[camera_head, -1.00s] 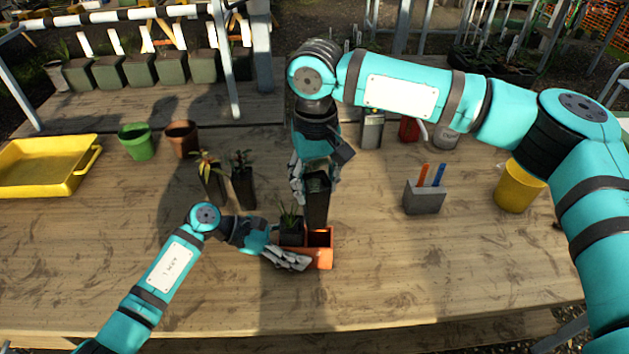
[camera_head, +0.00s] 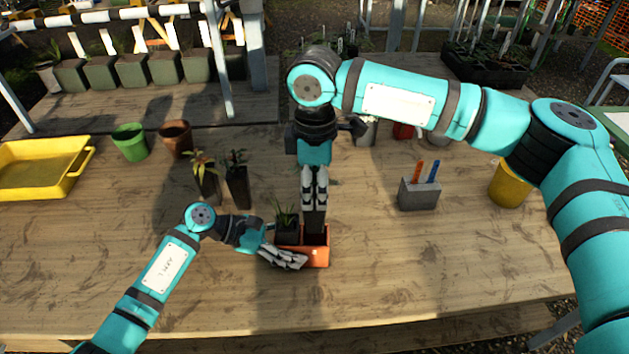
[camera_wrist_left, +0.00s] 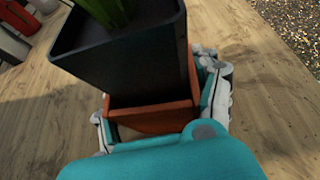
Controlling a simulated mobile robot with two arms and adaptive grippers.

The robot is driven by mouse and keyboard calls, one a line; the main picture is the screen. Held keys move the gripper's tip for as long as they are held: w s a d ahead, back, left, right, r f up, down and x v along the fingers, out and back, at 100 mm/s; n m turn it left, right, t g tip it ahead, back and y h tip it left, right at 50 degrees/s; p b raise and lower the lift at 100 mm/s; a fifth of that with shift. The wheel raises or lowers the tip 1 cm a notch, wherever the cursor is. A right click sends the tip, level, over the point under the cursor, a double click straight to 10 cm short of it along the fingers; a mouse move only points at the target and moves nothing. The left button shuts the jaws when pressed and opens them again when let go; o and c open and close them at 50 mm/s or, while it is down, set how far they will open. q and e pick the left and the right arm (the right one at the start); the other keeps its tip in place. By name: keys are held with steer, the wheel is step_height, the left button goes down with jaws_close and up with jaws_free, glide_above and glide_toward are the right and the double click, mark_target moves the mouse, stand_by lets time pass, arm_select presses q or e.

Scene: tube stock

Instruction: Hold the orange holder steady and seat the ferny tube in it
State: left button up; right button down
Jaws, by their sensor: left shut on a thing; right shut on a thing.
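The orange holder (camera_head: 318,256) is on the table at the front middle. My left gripper (camera_head: 284,256) is shut on its left end; in the left wrist view the fingers (camera_wrist_left: 160,118) flank the orange wall (camera_wrist_left: 150,118). A dark tube with grassy leaves (camera_head: 287,233) stands in the holder's left part; it also shows in the left wrist view (camera_wrist_left: 125,60). My right gripper (camera_head: 314,190) is shut on another dark tube (camera_head: 314,220), the ferny tube, upright over the holder's right compartment. The gripper hides its top; I cannot tell whether its bottom is inside.
Two dark tubes with seedlings (camera_head: 238,187) (camera_head: 207,183) stand left of the right gripper. A grey block with an orange and a blue stick (camera_head: 418,194) and a yellow pot (camera_head: 509,186) are at right. Green (camera_head: 130,145) and brown pots (camera_head: 175,138) and a yellow tray (camera_head: 80,170) are left.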

mark_target(315, 224)
arm_select(q)
steer(key=shift+f, duration=0.1)
arm_select(e)
steer(key=shift+f, duration=0.65)
arm_select(q)
steer(key=shift+s, duration=0.1)
arm_select(e)
steer(key=shift+f, duration=0.3)
steer(key=shift+f, duration=4.25)
steer(key=shift+f, duration=0.25)
steer(key=c, duration=0.6)
jaws_free()
step_height(315, 224, up, 12)
